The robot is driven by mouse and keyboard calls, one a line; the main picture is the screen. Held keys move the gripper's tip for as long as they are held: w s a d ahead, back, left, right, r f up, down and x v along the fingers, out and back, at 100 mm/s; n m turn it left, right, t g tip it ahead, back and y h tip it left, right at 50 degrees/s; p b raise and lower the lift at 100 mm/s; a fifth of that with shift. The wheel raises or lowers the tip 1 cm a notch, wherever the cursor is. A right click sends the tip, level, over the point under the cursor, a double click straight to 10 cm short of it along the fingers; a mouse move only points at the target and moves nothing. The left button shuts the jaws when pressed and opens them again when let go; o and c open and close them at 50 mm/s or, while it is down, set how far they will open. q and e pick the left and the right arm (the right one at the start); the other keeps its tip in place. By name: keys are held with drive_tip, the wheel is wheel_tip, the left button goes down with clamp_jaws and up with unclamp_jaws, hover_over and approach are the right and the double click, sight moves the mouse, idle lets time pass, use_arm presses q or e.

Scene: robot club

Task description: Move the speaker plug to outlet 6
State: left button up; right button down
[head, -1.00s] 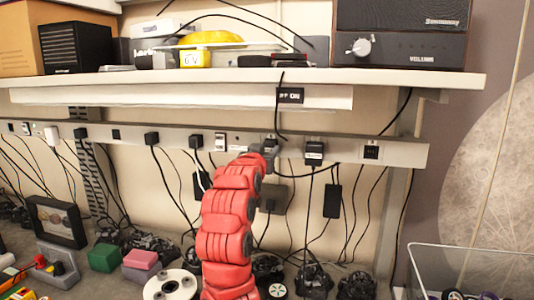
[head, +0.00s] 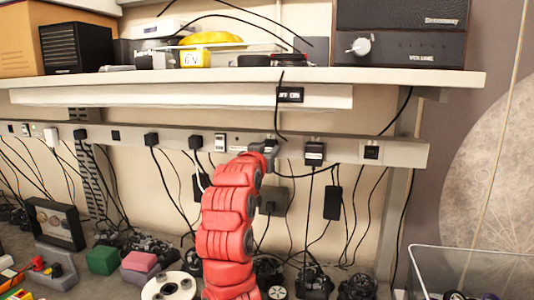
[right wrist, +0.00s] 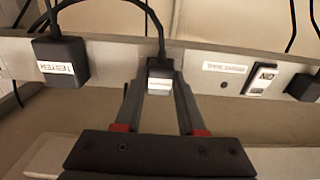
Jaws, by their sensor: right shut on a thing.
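My right gripper (head: 268,152) reaches up to the outlet strip (head: 405,153) under the shelf. In the right wrist view its fingers (right wrist: 160,100) are shut on a dark plug (right wrist: 160,70) with a white label too blurred to read. A black cord loops from this plug. The plug is at the face of the strip; I cannot tell whether it is fully seated. In the head view a cord rises from there to the shelf, where a dark speaker-like box (head: 400,50) stands. Outlet numbers are not readable. My left gripper is not in view.
A plug labelled TESTER (right wrist: 62,62) sits beside the held plug; in the head view a labelled plug (head: 314,152) is just right of my gripper. A plug-free socket (head: 371,151) is at the strip's right end. Several cords hang below. A clear bin (head: 470,255) stands lower right.

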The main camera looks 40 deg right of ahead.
drive_tip(key=shift+d+b, duration=0.1)
drive_tip(key=shift+b, duration=0.3)
idle(0.3)
drive_tip(key=shift+c, duration=2.1)
unclamp_jaws()
drive_tip(key=shift+d, duration=0.1)
drive_tip(key=b+v, duration=0.6)
drive_tip(key=v, duration=1.1)
drive_tip(key=shift+s+f, duration=0.1)
drive_tip(key=shift+s, duration=0.05)
